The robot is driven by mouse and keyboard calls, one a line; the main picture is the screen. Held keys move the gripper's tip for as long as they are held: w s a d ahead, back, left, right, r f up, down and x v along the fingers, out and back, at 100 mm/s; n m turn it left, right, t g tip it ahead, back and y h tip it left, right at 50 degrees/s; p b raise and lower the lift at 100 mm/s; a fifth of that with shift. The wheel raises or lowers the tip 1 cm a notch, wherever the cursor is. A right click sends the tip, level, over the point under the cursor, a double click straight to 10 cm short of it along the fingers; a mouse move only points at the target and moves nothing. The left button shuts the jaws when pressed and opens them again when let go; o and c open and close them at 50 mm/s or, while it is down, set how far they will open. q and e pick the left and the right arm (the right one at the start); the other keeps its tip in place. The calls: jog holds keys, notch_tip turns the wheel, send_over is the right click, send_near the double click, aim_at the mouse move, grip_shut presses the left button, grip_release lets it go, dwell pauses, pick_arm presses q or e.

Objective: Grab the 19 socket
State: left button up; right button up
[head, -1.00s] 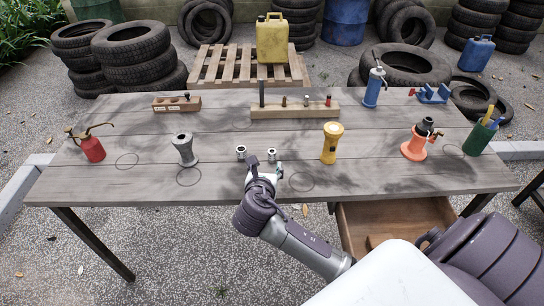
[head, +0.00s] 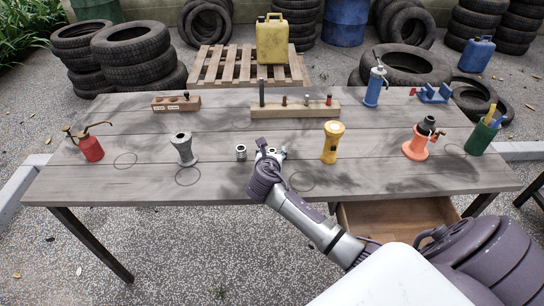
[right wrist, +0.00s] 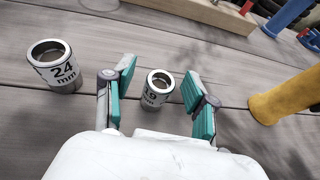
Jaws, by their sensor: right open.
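The 19 socket is a small silver cylinder marked "19 mm" (right wrist: 157,90). It stands upright on the table and shows in the right wrist view between the two teal-padded fingers of my right gripper (right wrist: 160,92). The fingers are open, with a gap on each side of the socket. In the head view my right gripper (head: 270,151) covers most of this socket. The larger socket marked "24 mm" (right wrist: 55,66) stands to the left, outside the fingers; it also shows in the head view (head: 241,152). My left gripper is not in view.
A yellow flashlight (head: 332,142) stands right of my right gripper; a grey metal stand (head: 184,148) stands to the left. A wooden block with tools (head: 295,110) lies behind. An orange jack (head: 421,139) is further right. The drawer (head: 400,217) below is open.

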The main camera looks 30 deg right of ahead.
grip_shut()
jog(key=shift+r, duration=0.1)
dwell(0.3)
